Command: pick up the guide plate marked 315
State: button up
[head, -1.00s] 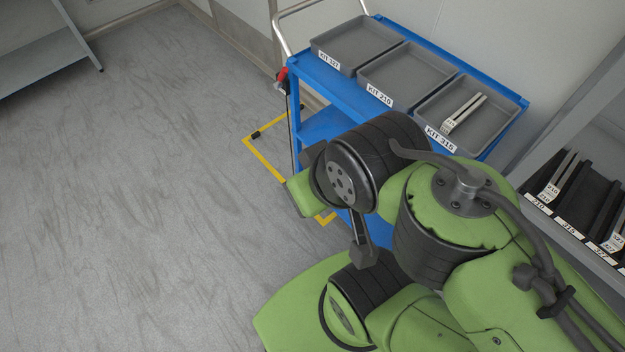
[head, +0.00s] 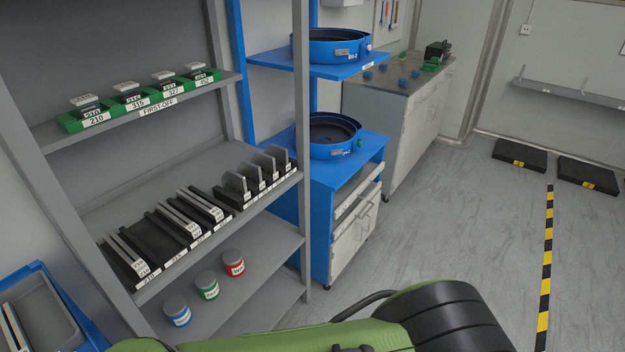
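Pale guide plates stand in black racks on the middle shelf (head: 215,250). The plates at the 210 label (head: 130,255) are at the near end. The slot behind the 315 label (head: 176,259) shows only black rack and no pale plate. The plates at the 327 label (head: 182,224) stand beyond it, with another pair farther right. Pale strips (head: 14,326) lie in a grey tray at the lower left, partly cut off; I cannot read their mark. My gripper is not in view; only my green and black arm links show at the bottom.
Green first-off holders (head: 140,103) with small samples sit on the upper shelf. Blue (head: 177,312), green (head: 207,286) and red (head: 233,263) cans stand on the lower shelf. Blue feeder bowls (head: 328,137) are right of the rack post (head: 304,150).

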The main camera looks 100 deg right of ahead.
aim_at(252, 173)
jog(key=j+z, duration=0.15)
jog(key=z, duration=2.85)
jog(key=i+l+u, duration=0.2)
jog(key=u, duration=0.3)
jog(key=i+l+u, duration=0.3)
jog(key=u, duration=0.15)
jog(key=i+l+u, duration=0.2)
jog(key=l+u, duration=0.3)
jog(key=j, duration=0.1)
